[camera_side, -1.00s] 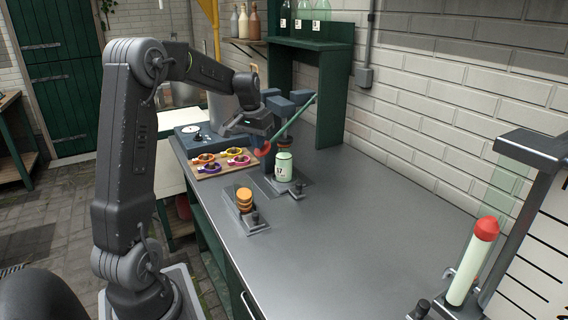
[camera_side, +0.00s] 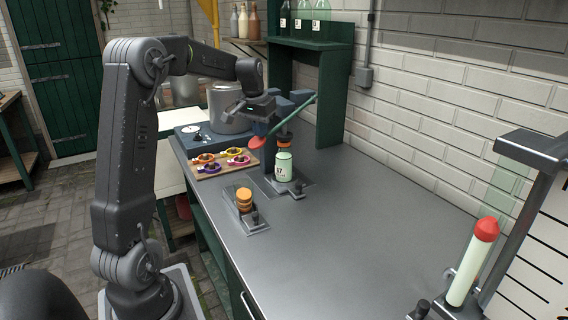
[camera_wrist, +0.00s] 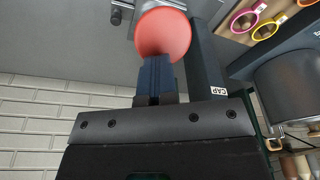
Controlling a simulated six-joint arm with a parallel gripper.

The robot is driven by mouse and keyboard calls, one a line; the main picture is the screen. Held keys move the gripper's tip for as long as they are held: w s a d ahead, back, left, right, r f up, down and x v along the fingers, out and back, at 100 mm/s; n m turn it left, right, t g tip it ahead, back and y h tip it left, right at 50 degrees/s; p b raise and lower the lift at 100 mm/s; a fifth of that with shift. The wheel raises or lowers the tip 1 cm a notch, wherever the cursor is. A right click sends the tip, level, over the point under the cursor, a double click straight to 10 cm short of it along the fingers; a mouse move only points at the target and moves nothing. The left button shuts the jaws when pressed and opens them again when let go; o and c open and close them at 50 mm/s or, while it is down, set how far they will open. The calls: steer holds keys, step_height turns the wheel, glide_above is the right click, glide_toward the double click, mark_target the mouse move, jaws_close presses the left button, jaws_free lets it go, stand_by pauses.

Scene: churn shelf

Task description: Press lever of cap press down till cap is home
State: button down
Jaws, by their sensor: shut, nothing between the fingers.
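The cap press (camera_side: 284,105) is dark grey and stands near the back of the bench. Its green lever (camera_side: 294,123) slopes down to the left and ends in a red knob (camera_side: 255,143), which also shows in the wrist view (camera_wrist: 163,33). A pale green bottle marked 17 (camera_side: 284,168) stands upright under the press. An orange cap (camera_side: 284,144) is at its top; the side view is too small to tell how it is seated. My gripper (camera_wrist: 157,62) is shut and empty, its fingertips close to the knob. Contact is unclear.
A holder with stacked orange caps (camera_side: 244,198) stands in front of the press. A wooden board with coloured rings (camera_side: 222,163) and a scale with a metal pot (camera_side: 230,108) lie to the left. The front right bench is clear up to a red-tipped tube (camera_side: 470,265).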

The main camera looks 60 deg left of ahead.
steer(key=shift+r, duration=0.25)
steer(key=shift+s+r, duration=0.45)
steer(key=shift+r, duration=0.45)
steer(key=shift+s+r, duration=0.4)
steer(key=shift+r, duration=0.55)
steer(key=r, duration=0.1)
steer(key=s+r, duration=0.1)
steer(key=r, duration=0.1)
steer(key=shift+s+r, duration=0.3)
steer(key=shift+s, duration=0.05)
steer(key=shift+v, duration=1.9)
steer(key=shift+w+a+r, duration=0.1)
steer(key=shift+a, duration=0.1)
